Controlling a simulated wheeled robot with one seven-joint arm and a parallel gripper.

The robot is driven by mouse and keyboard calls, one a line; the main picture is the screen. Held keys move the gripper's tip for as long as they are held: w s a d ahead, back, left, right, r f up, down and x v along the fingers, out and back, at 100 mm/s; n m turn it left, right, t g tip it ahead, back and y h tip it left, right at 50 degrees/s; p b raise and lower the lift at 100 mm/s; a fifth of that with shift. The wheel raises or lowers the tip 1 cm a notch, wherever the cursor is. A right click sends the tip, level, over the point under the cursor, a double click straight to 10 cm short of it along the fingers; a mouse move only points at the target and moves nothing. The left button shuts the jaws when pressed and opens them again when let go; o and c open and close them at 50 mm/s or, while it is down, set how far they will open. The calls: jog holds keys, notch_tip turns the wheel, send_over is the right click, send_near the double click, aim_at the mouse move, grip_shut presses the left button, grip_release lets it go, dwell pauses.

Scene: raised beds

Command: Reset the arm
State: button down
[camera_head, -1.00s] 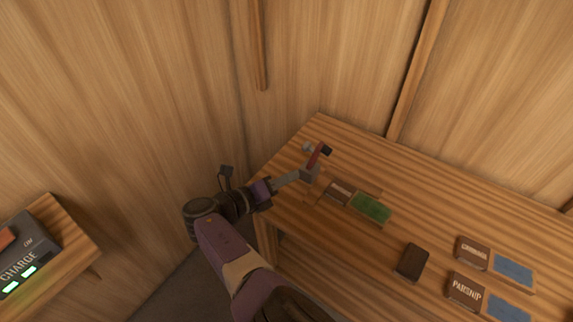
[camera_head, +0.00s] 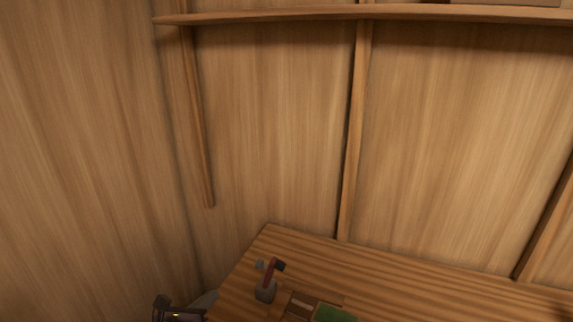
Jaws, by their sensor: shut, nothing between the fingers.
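My gripper (camera_head: 207,299) shows only in part at the bottom edge of the head view, left of the bench corner. Its grey end points up and to the right from a dark purple wrist part, and it looks shut and empty. The rest of my arm is below the frame. A grey block with a red lever and a dark tip (camera_head: 266,291) stands on the bench, to the right of my gripper. A gap shows between them.
The wooden bench (camera_head: 400,285) fills the lower right. A green-topped tray (camera_head: 334,314) is cut off at the bottom. A shelf (camera_head: 300,14) runs along the wall above, with upright battens (camera_head: 352,130) below it. The space above the bench is clear.

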jog(key=s+a+f+m+g+y, duration=0.3)
jog(key=s+a+f+m+y, duration=0.5)
jog(key=s+f+m+y, duration=0.3)
jog(key=s+d+r+m+t+h+b, duration=0.15)
jog(key=s+d+r+m, duration=0.5)
jog(key=s+d, duration=0.65)
jog(key=s+d+r+m+t+h+b, duration=0.1)
jog(key=s+d+r+m+t+h, duration=0.2)
jog(key=s+d+m, duration=1)
jog(key=s+d+r+m+t+b, duration=0.15)
jog(key=s+d+r+m, duration=0.45)
jog(key=d, duration=1.3)
jog(key=shift+n+g+h, duration=0.35)
jog(key=shift+g+h, duration=0.35)
jog(key=shift+h, duration=0.15)
jog(key=s+d, duration=0.1)
jog(key=s+f, duration=0.1)
jog(key=s, duration=0.1)
jog(key=s+d, duration=0.1)
jog(key=s, duration=0.1)
jog(key=shift+d+f, duration=0.2)
jog(key=shift+d, duration=0.15)
